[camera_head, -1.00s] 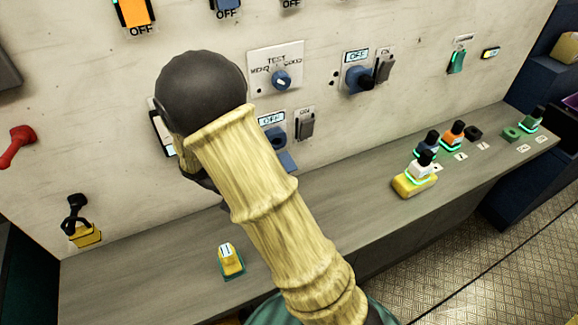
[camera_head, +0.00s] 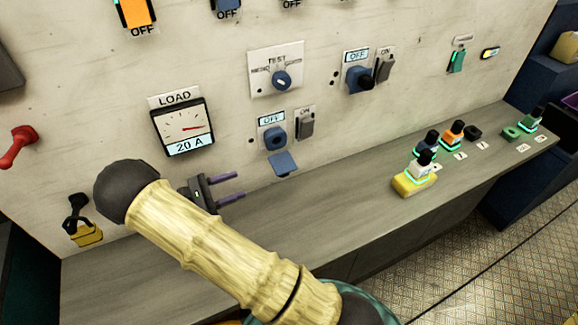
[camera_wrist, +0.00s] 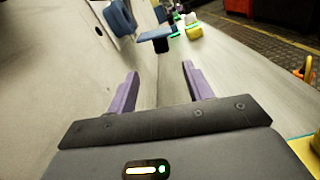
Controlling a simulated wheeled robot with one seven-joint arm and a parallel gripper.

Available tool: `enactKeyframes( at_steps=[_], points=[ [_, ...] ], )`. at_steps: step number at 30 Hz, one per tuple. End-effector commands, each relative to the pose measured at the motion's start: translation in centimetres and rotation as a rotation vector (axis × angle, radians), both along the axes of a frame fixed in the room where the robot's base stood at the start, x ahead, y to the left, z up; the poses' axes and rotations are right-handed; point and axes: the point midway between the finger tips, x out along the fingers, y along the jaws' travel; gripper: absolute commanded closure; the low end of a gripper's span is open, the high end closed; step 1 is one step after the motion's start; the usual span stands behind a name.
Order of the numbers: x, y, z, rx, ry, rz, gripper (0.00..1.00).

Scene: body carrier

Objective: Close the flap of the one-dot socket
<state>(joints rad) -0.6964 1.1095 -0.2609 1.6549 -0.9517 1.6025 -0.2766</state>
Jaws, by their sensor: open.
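The one-dot socket (camera_head: 272,138) is a blue round socket on the wall panel, with a single dark dot to its left. Its blue flap (camera_head: 283,163) hangs open below it, sticking out from the panel. In the wrist view the flap (camera_wrist: 155,36) shows ahead of the fingers, with the blue socket (camera_wrist: 120,17) to its left. My gripper (camera_head: 240,184) is open and empty, its purple fingers pointing right, to the left of the flap and a little lower. The fingers are apart from the flap. The gripper also shows in the wrist view (camera_wrist: 160,72).
A switch (camera_head: 306,123) sits right of the socket. A load meter (camera_head: 183,128) is above my gripper. Several coloured plugs stand on the ledge at right, including a yellow-based one (camera_head: 413,184). The ledge below the flap is clear.

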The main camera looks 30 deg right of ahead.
Motion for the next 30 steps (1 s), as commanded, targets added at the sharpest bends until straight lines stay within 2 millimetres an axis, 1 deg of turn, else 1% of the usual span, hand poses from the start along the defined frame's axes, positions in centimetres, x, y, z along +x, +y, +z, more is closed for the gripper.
enactKeyframes(
  at_steps=[5, 24, 30],
  points=[
    [0.0, -1.7, 0.2, -0.001, 0.002, -0.003, 0.49],
    [-0.1, -12.9, 0.3, 0.001, 0.002, -0.005, 0.49],
    [-0.1, -16.0, 0.2, 0.001, 0.002, -0.004, 0.49]
  ],
)
